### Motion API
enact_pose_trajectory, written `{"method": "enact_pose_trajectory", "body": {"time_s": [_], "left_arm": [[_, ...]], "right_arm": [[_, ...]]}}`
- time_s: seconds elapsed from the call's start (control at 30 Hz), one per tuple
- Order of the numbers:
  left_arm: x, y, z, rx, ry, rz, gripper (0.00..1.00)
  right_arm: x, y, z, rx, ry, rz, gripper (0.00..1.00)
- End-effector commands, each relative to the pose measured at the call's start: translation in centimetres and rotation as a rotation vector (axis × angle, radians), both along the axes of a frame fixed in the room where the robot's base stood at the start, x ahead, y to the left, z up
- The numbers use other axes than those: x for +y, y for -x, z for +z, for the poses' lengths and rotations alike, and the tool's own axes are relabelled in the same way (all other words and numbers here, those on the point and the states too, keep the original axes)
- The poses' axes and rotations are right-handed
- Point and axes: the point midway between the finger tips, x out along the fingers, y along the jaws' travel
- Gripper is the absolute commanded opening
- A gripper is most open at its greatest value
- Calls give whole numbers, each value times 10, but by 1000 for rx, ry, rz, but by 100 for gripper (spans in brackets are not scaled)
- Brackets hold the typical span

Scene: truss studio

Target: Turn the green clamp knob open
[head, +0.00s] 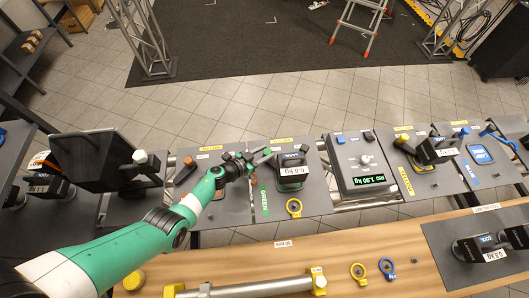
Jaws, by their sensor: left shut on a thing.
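My left gripper (258,160) reaches in from the left on its green and white arm. It is at the panel marked GREEN (264,198), left of a dark green-based block (291,172) with a 0.0 kg label. The gripper is shut on the green clamp knob, which is mostly hidden by the jaws and wrist; a small green part shows near the fingertips. How far the knob is turned cannot be told. My right gripper is not in view.
A grey scale (357,184) with a green readout stands to the right. Yellow (416,166) and blue (480,154) stations lie further right. A black box (95,160) stands left.

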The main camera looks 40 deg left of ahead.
Motion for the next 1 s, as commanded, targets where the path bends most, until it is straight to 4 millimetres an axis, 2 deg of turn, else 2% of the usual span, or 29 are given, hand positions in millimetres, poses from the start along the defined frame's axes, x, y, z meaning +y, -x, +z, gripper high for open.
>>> {"method": "enact_pose_trajectory", "body": {"time_s": [0.73, 1.0], "left_arm": [[1, 0, -1, 2, -1, -7, 0], [5, -2, -4, 2, -2, -183, 0]], "right_arm": [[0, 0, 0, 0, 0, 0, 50], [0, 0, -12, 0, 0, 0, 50]]}}
